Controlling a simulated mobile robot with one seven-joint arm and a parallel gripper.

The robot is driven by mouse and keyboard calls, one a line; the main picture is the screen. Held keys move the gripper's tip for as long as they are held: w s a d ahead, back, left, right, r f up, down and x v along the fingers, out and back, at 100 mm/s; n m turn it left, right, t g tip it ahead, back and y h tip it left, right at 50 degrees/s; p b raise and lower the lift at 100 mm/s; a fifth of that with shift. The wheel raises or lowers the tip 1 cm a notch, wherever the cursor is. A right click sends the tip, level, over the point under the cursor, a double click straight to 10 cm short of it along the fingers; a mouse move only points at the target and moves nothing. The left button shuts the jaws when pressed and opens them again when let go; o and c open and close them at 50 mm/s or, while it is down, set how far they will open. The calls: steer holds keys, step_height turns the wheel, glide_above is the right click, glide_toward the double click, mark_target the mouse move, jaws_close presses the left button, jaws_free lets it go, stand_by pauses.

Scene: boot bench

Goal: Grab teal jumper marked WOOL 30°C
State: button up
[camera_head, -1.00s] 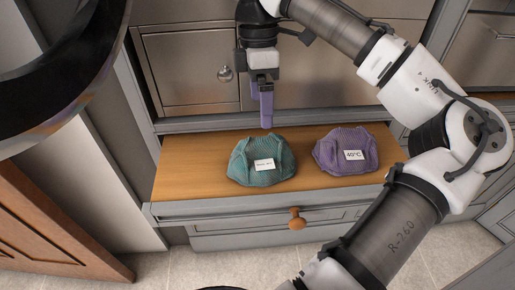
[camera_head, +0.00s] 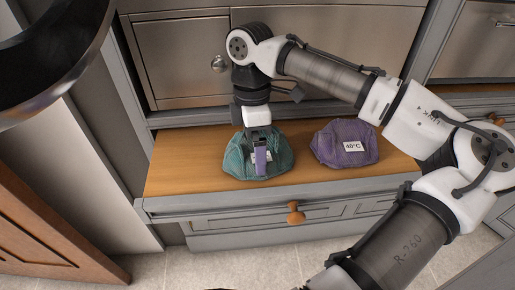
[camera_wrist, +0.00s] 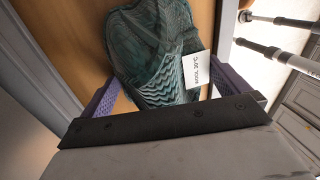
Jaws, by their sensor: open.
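The teal knitted jumper (camera_head: 236,158) lies bunched on the wooden bench top. It also shows in the wrist view (camera_wrist: 150,45), where its white label (camera_wrist: 196,69) reads WOOL 30°C. My gripper (camera_head: 262,168) points down over the jumper and covers most of its label in the head view. In the wrist view my gripper (camera_wrist: 168,92) is open, with one purple finger on either side of the jumper's near part. I cannot tell whether the fingers touch the cloth.
A purple knitted garment (camera_head: 344,143) with a 40°C label lies right of the teal one, a small gap between. The wooden bench top (camera_head: 175,165) is clear at the left. Steel drawers (camera_head: 178,62) stand behind. A drawer with an orange knob (camera_head: 295,213) is below.

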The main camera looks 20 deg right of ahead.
steer(key=shift+c, duration=0.3)
steer(key=c, duration=0.9)
steer(key=shift+r, duration=0.2)
